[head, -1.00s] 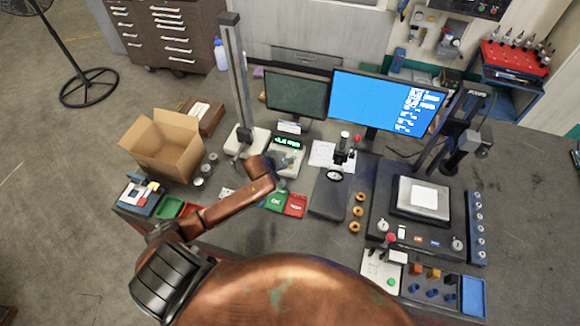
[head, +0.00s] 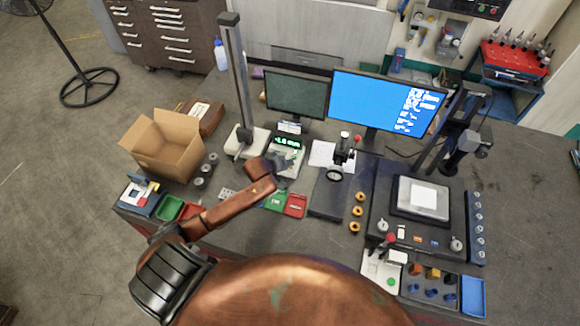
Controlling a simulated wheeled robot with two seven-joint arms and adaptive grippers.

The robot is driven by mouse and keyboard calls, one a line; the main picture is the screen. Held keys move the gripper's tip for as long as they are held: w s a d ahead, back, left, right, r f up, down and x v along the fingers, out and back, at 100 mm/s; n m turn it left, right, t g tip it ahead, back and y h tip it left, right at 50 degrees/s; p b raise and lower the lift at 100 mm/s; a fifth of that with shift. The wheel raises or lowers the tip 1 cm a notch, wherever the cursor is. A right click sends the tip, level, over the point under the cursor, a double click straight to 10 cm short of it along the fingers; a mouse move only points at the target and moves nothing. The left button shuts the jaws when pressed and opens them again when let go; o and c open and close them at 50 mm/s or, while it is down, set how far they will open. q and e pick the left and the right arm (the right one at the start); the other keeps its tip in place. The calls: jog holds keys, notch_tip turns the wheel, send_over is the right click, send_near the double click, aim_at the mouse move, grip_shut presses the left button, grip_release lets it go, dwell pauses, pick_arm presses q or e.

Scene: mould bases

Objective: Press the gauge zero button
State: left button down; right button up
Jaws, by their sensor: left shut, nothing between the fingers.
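A small pale gauge readout box (head: 292,158) with a lit green number display (head: 287,142) stands near the middle of the bench, in front of the small dark monitor. My left gripper (head: 282,171) is shut and empty. It is over the front part of the box, below the display in the picture, and hides much of that face. I cannot make out the zero button. Whether the fingertips touch the box cannot be told. My right gripper is not in view.
A tall column stand (head: 237,85) rises left of the readout. A dial gauge on a stand (head: 335,173) is to the right. Green (head: 276,202) and red (head: 295,205) trays lie in front. An open cardboard box (head: 165,150) stands at left.

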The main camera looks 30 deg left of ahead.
pick_arm(q)
jog(key=shift+f, duration=0.35)
dwell(0.4)
jog(key=shift+r+p, duration=0.8)
jog(key=shift+p, duration=0.25)
jog(key=shift+r, duration=0.1)
notch_tip(320, 180, up, 2)
jog(key=shift+r+p, duration=0.15)
jog(key=shift+p, duration=1)
jog(key=shift+r, duration=1.25)
